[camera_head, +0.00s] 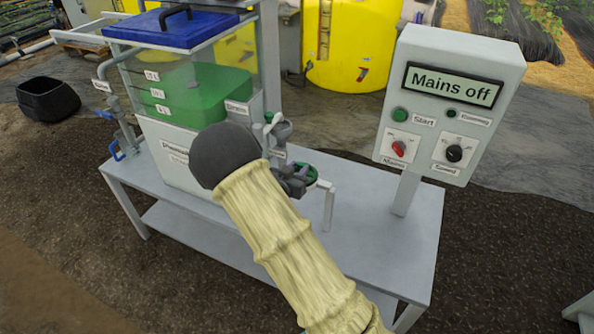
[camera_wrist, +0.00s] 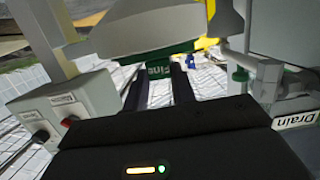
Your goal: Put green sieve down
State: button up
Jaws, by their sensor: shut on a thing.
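The green sieve (camera_wrist: 160,62) shows in the wrist view as a green band with a label that seems to read "Fine", below a wide grey bowl-like part. My gripper (camera_wrist: 160,76) is shut on it, with one dark finger at each side. In the head view, a green rounded part (camera_head: 306,174) shows just right of my dark wrist, above the grey bench (camera_head: 370,240). My wrist and sleeved arm hide much of the gripper there. I cannot tell whether the sieve touches anything below it.
A tank (camera_head: 205,95) with green liquid and a blue lid (camera_head: 170,29) stands on the bench, left of my wrist. A grey funnel-like part (camera_head: 281,130) is close behind my gripper. A control box (camera_head: 450,100) reading "Mains off" stands at right.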

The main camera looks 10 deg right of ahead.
jog(key=shift+d, duration=0.1)
jog(key=shift+f, duration=0.15)
jog(key=o, duration=1)
jog(key=shift+s+a+r, duration=0.15)
jog(key=shift+a+r, duration=0.05)
jog(key=v, duration=1.1)
jog(key=shift+s+a, duration=0.15)
jog(key=shift+s, duration=0.15)
